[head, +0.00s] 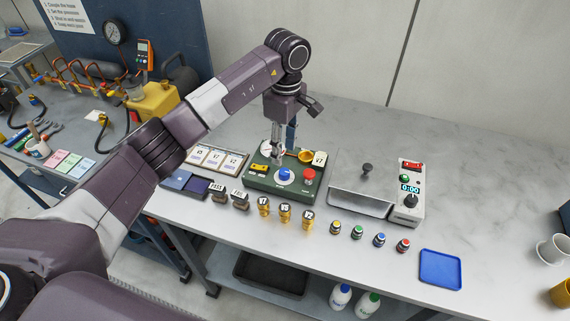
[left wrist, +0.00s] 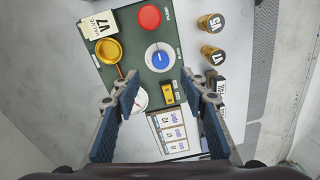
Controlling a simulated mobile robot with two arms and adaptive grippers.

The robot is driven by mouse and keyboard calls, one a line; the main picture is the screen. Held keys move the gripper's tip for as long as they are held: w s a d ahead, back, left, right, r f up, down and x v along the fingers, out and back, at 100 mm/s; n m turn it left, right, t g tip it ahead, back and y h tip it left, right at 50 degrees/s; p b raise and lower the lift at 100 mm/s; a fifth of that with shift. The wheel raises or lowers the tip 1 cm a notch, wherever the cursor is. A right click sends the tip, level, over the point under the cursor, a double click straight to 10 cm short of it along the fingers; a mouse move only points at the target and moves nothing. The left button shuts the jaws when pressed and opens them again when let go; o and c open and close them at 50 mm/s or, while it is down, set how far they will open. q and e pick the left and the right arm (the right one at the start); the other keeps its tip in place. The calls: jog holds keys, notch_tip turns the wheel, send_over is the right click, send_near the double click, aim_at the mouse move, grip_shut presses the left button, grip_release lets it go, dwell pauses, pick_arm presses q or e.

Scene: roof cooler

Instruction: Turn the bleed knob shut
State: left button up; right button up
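A green test box (head: 262,186) stands on the bench; it also fills the upper middle of the left wrist view (left wrist: 128,65). On it is a blue knob (head: 284,174) on a round white dial, the likely bleed knob; its label is too small to read. In the left wrist view the blue knob (left wrist: 160,59) lies just beyond the fingertips, between their lines. My left gripper (head: 278,151) hangs above the box, pointing down. In the left wrist view its fingers (left wrist: 159,78) are wide apart with nothing between them. My right gripper is not in view.
Brass pieces (head: 285,213) stand in front. A grey device (head: 360,190) stands to the right, and a blue tray (head: 440,269) lies beyond.

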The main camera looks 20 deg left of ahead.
aim_at(284, 171)
pick_arm(q)
jog(key=f, duration=0.2)
jog(key=f+p, duration=0.1)
jog(key=f, duration=0.1)
jog(key=f+p, duration=0.1)
jog(key=f, duration=0.1)
jog(key=shift+s+d+f, duration=0.1)
jog(key=shift+s, duration=0.15)
jog(key=shift+f, duration=0.55)
jog(key=shift+c, duration=0.4)
grip_shut()
